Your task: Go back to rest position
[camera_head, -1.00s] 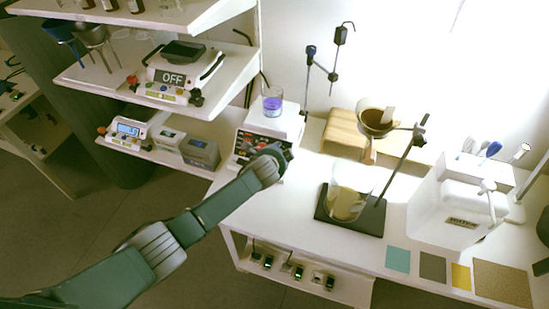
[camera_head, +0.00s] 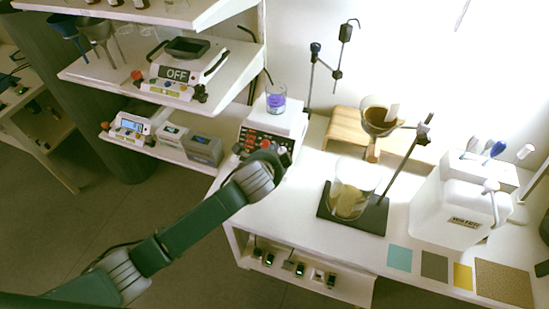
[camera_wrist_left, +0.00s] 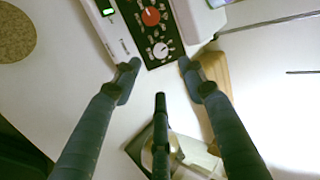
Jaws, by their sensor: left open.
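My left arm reaches in from the lower left in the head view. Its end (camera_head: 268,168) is at the front of the hotplate stirrer (camera_head: 276,118), overlapping its control panel in the picture; the fingers are hard to make out there. The stirrer's panel with red and white knobs (camera_wrist_left: 150,17) lies beyond the tips. My right gripper is in neither view.
A beaker of purple liquid (camera_head: 275,98) stands on the stirrer. To the right are a funnel (camera_head: 381,121) on a stand, a glass beaker (camera_head: 349,200) and a white water container (camera_head: 452,207). Shelves with a scale (camera_head: 178,72) stand left. Open floor (camera_head: 180,205) lies below.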

